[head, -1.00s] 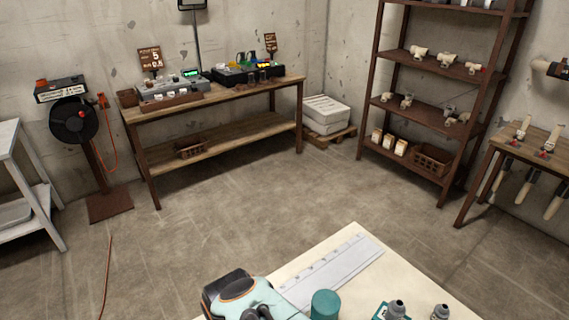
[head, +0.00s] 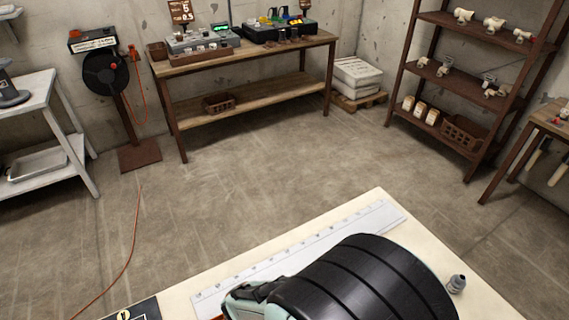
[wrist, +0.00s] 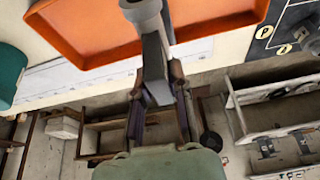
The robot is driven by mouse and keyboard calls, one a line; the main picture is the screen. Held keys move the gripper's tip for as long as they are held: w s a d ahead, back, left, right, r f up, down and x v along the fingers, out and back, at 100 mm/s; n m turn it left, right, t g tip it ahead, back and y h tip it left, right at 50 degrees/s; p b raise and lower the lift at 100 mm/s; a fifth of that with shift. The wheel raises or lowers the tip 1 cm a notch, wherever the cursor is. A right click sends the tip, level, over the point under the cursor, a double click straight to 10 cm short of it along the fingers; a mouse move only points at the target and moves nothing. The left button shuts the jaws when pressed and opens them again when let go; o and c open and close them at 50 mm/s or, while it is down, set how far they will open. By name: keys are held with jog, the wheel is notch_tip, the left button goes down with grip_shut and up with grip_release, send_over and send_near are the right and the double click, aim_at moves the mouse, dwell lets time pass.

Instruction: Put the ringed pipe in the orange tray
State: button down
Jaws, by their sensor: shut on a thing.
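In the wrist view my gripper (wrist: 156,52) is shut on a grey pipe (wrist: 142,9). In the head view my own arm covers the gripper, the held pipe and most of the tray.
A long pale ruler (head: 300,255) lies along the cream table. A grey fitting (head: 457,284) stands at its right. A dark board with ringed marks (wrist: 285,30) is beside the tray, and a teal cylinder (wrist: 10,72) is on the other side.

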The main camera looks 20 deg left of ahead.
notch_tip(320, 180, down, 4)
jog(key=shift+r, duration=0.25)
jog(key=c, duration=1)
grip_release()
jog(key=shift+c, duration=0.2)
